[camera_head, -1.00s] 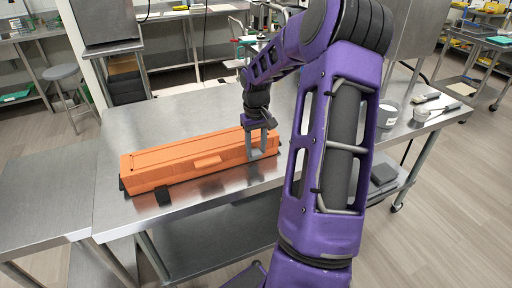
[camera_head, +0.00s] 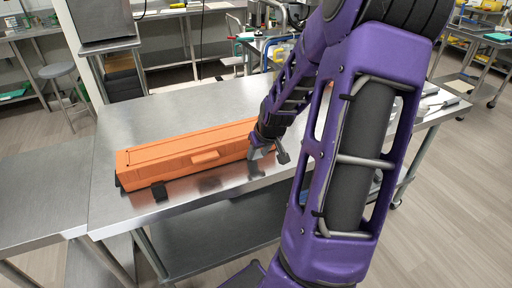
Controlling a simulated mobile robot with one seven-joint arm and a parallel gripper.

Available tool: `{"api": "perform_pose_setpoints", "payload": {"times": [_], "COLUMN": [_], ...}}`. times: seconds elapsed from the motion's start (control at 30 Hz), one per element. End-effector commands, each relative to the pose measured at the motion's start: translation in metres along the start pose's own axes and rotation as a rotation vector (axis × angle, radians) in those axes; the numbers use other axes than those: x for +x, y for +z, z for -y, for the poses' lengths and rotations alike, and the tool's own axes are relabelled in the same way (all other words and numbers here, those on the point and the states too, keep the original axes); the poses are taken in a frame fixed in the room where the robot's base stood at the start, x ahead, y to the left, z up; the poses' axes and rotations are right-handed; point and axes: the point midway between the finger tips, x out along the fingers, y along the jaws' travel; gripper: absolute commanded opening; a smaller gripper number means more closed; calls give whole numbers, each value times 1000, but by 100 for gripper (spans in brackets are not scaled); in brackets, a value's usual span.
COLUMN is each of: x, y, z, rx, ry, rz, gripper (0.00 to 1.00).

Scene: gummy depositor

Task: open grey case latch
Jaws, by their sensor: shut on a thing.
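A long orange case (camera_head: 185,155) lies closed on the steel table.
The steel table (camera_head: 190,115) is clear behind the case, and its front edge runs close before it. A lower shelf (camera_head: 220,225) is under the table. A stool (camera_head: 58,72) stands at the back left. My purple arm covers much of the right side.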

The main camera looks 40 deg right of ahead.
Motion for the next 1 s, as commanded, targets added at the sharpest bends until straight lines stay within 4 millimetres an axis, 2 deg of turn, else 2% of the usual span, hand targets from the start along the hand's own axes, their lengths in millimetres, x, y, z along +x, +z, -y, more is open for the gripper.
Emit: {"api": "perform_pose_setpoints", "payload": {"times": [0.23, 0.5, 0.7, 1.0], "x": [7, 18, 22, 22], "y": [19, 30, 33, 33], "z": [0, 1, 0, 0], "rx": [7, 2, 1, -1], "ry": [-5, -5, -3, -3], "rz": [-219, -422, -519, -577], "gripper": [0, 0, 0, 0]}}
